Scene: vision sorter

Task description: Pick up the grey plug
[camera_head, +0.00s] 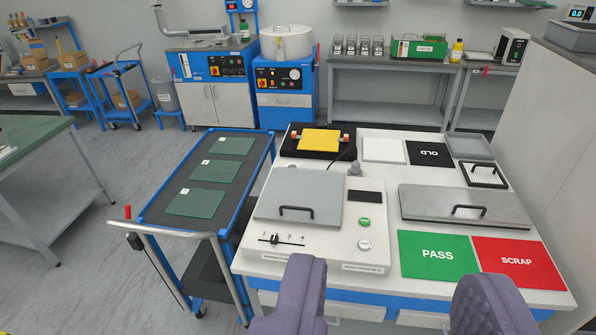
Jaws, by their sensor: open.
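A small grey plug-like piece (354,169) stands at the back of the white bench machine, beside the grey lid's back right corner. A dark cable runs close behind it; I cannot tell whether they are joined. My gripper (398,290) is open, its two purple padded fingers wide apart at the bottom of the view. It is empty, nearer to me than the small grey piece and apart from it.
The white machine has a grey lid (299,193) with a black handle. Another handled grey lid (463,206) lies to the right, behind the green PASS mat (437,255) and red SCRAP mat (517,262). A blue trolley (158,208) stands left. A tall pale panel closes off the right.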

